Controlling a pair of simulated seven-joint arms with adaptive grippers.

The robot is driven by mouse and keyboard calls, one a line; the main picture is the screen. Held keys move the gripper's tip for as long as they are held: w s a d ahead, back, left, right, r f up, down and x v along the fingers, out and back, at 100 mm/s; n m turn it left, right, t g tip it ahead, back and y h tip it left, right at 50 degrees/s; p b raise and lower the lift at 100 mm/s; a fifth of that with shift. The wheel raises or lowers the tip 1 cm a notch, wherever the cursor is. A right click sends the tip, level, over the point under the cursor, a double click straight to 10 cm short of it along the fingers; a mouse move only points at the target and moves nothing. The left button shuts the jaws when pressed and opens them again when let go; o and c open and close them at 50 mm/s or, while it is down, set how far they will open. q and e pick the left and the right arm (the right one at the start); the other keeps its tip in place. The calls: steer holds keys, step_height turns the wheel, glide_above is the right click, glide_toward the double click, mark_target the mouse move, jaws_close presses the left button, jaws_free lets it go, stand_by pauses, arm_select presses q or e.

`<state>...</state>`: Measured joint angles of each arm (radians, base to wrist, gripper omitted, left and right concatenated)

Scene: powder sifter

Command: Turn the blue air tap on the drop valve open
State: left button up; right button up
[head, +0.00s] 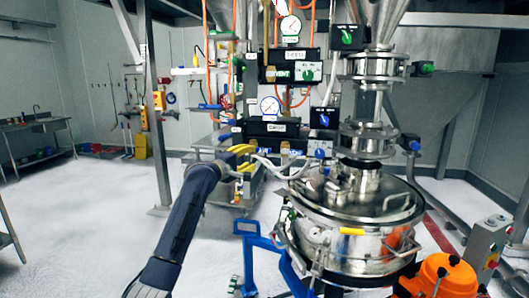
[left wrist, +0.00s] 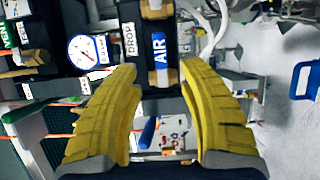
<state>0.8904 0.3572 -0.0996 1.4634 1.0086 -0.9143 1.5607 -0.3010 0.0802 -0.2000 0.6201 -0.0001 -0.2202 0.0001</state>
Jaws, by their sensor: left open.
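The drop valve's black box (head: 254,129) stands left of the steel sifter in the head view, with a round gauge (head: 270,106) on top. The left wrist view shows its DROP label (left wrist: 130,42) and blue AIR label (left wrist: 159,49), turned sideways. A blue lever (left wrist: 148,132), apparently the air tap, shows between my left gripper's fingers in that view; I cannot tell whether they touch it. My left gripper (head: 254,158) has yellow fingers, spread apart and empty, just below the box's left part; it also fills the left wrist view (left wrist: 158,72). My right gripper is not seen.
The round steel sifter (head: 345,215) stands right of my gripper, with a pale hose (head: 280,170) between them. A similar black box with a green VENT label (head: 279,75) hangs above. A blue frame (head: 262,245) stands below right. Open floor lies to the left.

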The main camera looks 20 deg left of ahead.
mark_target(263, 151)
arm_select(q)
steer(key=shift+x, duration=5.1)
jaws_close()
